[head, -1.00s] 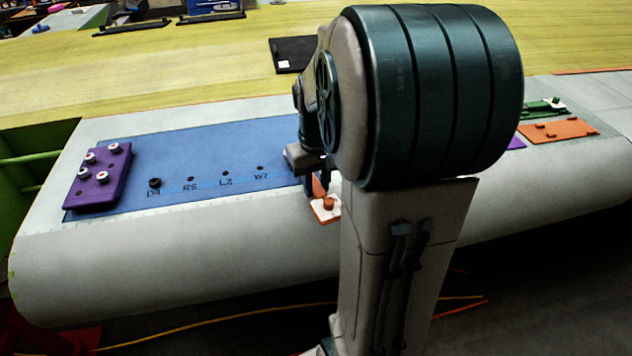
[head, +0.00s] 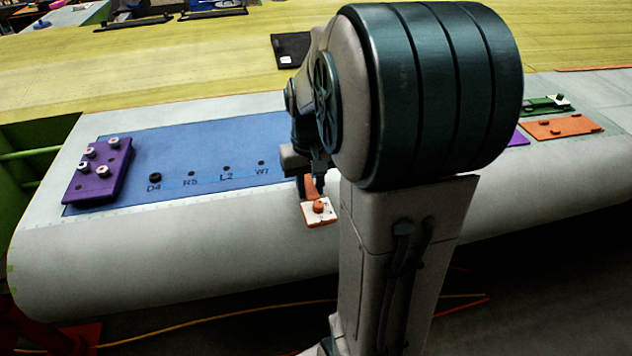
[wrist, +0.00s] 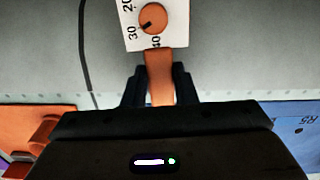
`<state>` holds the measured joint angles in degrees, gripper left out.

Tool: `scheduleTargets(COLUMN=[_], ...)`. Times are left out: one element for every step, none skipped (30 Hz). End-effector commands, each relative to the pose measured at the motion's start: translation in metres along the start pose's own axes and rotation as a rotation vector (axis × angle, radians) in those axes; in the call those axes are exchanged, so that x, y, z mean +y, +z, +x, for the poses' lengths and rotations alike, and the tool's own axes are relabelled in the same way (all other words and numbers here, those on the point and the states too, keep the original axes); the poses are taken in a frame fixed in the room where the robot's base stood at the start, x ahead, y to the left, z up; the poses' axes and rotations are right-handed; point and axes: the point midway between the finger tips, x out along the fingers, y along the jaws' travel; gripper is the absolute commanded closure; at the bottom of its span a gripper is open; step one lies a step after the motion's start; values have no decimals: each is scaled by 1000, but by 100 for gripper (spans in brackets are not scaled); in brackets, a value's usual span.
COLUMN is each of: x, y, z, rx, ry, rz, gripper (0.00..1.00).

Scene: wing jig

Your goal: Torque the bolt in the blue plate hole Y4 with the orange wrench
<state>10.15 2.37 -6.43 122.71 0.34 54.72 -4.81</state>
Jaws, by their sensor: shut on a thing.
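The blue plate (head: 215,150) lies on the grey wing surface. Its front row shows a dark bolt at the hole marked D4 (head: 155,178) and open holes marked R5, L2 and W7. Hole Y4 cannot be made out; my arm hides the plate's right part. My gripper (wrist: 160,92) is shut on the orange wrench (wrist: 160,75). The wrench's white dial (wrist: 172,22) with an orange knob points away from the gripper, and in the head view the dial (head: 318,219) hangs over the wing's front curve. The wrench's far end is hidden by the gripper.
A purple block (head: 98,172) with several bolts sits at the blue plate's left end. An orange plate (head: 560,127) and a green plate (head: 543,106) lie to the right of my arm. A black tray (head: 290,52) lies on the yellow surface behind.

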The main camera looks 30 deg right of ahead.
Motion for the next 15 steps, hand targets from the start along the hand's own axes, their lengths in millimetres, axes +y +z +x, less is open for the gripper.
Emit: scheduleTargets(x=[-4, -6, -7, -9, -10, -10, -11, -11, -11, -11, -11, -11, -11, -11, -11], y=[0, 0, 0, 0, 0, 0, 0, 0, 0, 0, 0, 0, 0, 0, 0], z=[0, 0, 0, 0, 0, 0, 0, 1, 1, 1, 0, 0, 0, 0, 0], rx=[1, 1, 1, 2, 1, 2, 2, 2, 2, 2, 2, 2, 2, 2, 2], ry=[0, 0, 0, 0, 0, 0, 0, 0, 0, 0, 0, 0, 0, 0, 0], rz=[20, 32, 48, 57, 66, 73, 77, 80, 82, 82, 82, 82, 82, 82, 82], gripper=[100, 100, 100, 100, 100, 100, 100, 100, 100, 100, 100, 100, 100, 100, 100])
